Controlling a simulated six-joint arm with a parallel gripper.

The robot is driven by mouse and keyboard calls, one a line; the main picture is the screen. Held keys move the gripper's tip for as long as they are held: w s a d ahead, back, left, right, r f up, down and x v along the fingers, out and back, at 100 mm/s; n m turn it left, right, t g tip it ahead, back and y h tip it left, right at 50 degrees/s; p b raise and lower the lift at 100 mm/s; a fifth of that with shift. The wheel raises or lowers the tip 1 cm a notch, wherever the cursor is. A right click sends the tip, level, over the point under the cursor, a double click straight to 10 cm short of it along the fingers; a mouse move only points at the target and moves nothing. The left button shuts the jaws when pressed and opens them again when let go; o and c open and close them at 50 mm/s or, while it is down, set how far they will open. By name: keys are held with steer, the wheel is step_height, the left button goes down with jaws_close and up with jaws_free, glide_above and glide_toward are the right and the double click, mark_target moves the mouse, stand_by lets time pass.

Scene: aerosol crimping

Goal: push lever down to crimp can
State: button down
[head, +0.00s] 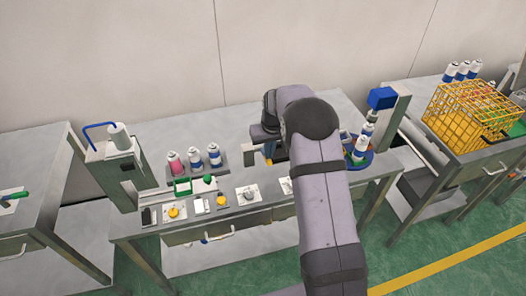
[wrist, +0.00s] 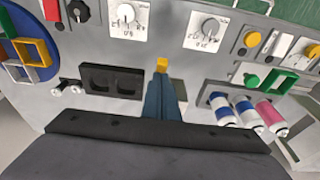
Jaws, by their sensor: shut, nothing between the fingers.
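My gripper (wrist: 162,66) is shut and empty, with its yellow-tipped fingers together over the middle of the workbench. In the head view its yellow tip (head: 268,151) shows beside my arm, which hides much of the bench. At the bench's left end a grey machine (head: 120,175) carries a bent blue lever-like handle (head: 97,127) and a white cylinder (head: 119,136). My gripper is well to the right of that handle. A pink-and-white can (head: 176,163) and two blue-and-white cans (head: 205,157) stand in a rack. I cannot tell which can is for crimping.
Knobs and a yellow button (head: 174,212) line the front panel. A black two-hole block (wrist: 112,80) lies near my fingers. A yellow wire basket (head: 470,115) is far right.

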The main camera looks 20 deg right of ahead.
mark_target(269, 162)
steer(key=shift+f+b, duration=1.75)
steer(key=shift+f, duration=1.1)
stand_by(0.3)
steer(key=shift+r, duration=0.1)
stand_by(0.4)
steer(key=shift+r+p, duration=3.55)
steer(key=shift+r, duration=1.5)
step_height(269, 162, up, 5)
steer(key=p, duration=0.3)
